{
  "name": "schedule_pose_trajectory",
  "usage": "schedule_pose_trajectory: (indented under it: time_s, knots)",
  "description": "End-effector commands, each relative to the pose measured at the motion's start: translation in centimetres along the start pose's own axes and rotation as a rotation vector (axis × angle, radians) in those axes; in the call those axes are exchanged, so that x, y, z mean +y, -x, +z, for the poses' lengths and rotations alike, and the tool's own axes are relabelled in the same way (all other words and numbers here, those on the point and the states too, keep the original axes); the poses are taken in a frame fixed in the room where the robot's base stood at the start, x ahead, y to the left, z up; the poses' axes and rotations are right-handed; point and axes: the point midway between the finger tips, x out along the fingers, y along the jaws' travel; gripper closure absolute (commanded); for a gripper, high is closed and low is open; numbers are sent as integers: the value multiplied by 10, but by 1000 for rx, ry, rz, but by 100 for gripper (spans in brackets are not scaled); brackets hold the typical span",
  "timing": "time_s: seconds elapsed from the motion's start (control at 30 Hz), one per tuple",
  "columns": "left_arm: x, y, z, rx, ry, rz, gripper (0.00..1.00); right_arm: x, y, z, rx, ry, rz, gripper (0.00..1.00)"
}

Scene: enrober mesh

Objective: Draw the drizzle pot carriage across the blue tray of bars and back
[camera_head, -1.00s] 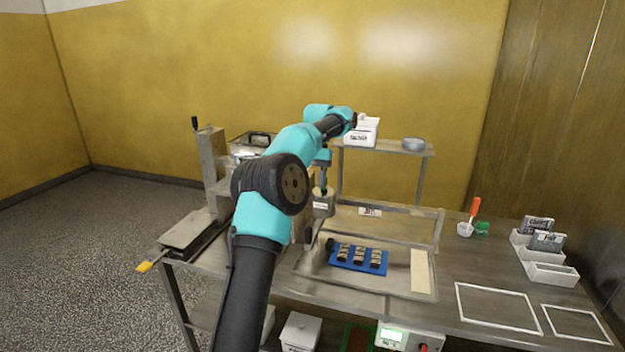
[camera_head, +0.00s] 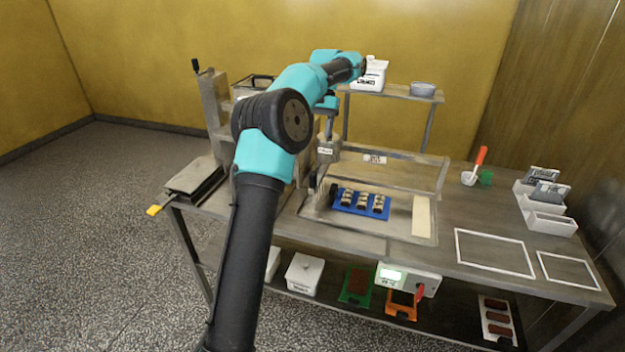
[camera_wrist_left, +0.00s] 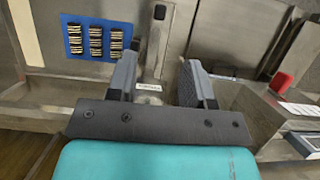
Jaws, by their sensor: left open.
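The blue tray (camera_head: 371,215) lies on the bench with short rows of dark, pale-striped bars (camera_head: 362,201) on it. It also shows at the upper left of the left wrist view (camera_wrist_left: 85,44). A grey metal pot with a white label (camera_head: 326,151), apparently the drizzle pot, stands left of and behind the tray. My left gripper (camera_head: 330,130) is just above the pot, pointing down. In the left wrist view its fingers (camera_wrist_left: 158,72) are apart, with the labelled part (camera_wrist_left: 148,87) showing between them. Contact cannot be told. My right gripper is not in view.
A clear-walled frame (camera_head: 405,170) stands behind the tray, and a pale strip (camera_head: 421,216) lies to its right. A raised shelf (camera_head: 395,93) holds a white box and a bowl. White outlined areas (camera_head: 495,252) on the right of the bench are empty.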

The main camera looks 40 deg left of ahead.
Motion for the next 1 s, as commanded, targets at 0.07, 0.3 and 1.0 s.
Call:
schedule_pose_trajectory:
  time_s: [0.07, 0.3, 1.0]
  knots:
    - [0, -8, 1, -2, -1, 0, 53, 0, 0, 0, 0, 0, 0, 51]
    - [0, -34, 1, -3, -1, -1, 53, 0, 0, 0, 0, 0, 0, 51]
    - [0, -136, 1, -3, 0, 0, 53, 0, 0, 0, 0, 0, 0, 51]
